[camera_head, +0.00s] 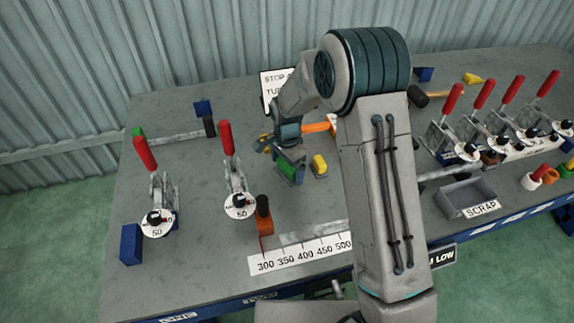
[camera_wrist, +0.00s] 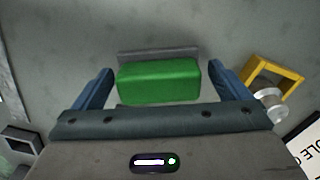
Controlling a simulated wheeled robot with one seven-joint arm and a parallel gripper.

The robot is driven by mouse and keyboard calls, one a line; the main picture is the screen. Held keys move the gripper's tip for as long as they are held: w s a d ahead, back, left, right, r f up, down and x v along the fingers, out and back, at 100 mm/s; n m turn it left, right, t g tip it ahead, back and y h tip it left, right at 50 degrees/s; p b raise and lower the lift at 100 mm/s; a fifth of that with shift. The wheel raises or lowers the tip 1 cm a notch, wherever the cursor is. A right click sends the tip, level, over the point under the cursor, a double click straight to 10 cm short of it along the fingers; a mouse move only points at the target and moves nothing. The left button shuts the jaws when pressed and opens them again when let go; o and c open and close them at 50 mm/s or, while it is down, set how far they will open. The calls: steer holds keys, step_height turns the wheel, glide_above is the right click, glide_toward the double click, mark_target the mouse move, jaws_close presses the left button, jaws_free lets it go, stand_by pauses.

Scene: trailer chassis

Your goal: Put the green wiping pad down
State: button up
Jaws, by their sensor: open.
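The green wiping pad (camera_wrist: 160,82) lies between the two fingers of my gripper (camera_wrist: 160,88) in the wrist view, with a narrow gap showing on each side. In the head view the green pad (camera_head: 286,168) rests low at the table, just below my gripper (camera_head: 288,150). A grey strip or holder (camera_wrist: 158,53) shows along the pad's far edge. My gripper is open around the pad. Part of the pad is hidden by the gripper body.
Red-handled clamps (camera_head: 232,170) stand to the left, with more at the far right. A scrap tray (camera_head: 466,194) sits at the right. Bare table (camera_head: 200,255) lies to the front left.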

steer(key=s+d+r+n+b, duration=0.1)
steer(key=s+d+r, duration=0.1)
steer(key=r, duration=0.6)
steer(key=s+d+r+n, duration=0.1)
steer(key=s+d+r, duration=0.1)
steer(key=r, duration=0.7)
steer(key=s+d+r+n+t, duration=0.1)
steer(key=s+d+n, duration=0.3)
steer(key=s, duration=0.6)
steer(key=s+d+r+n+t, duration=0.2)
steer(key=s+d+n, duration=0.2)
steer(key=s+d, duration=0.4)
steer(key=shift+s+r, duration=0.25)
steer(key=shift+s, duration=1.45)
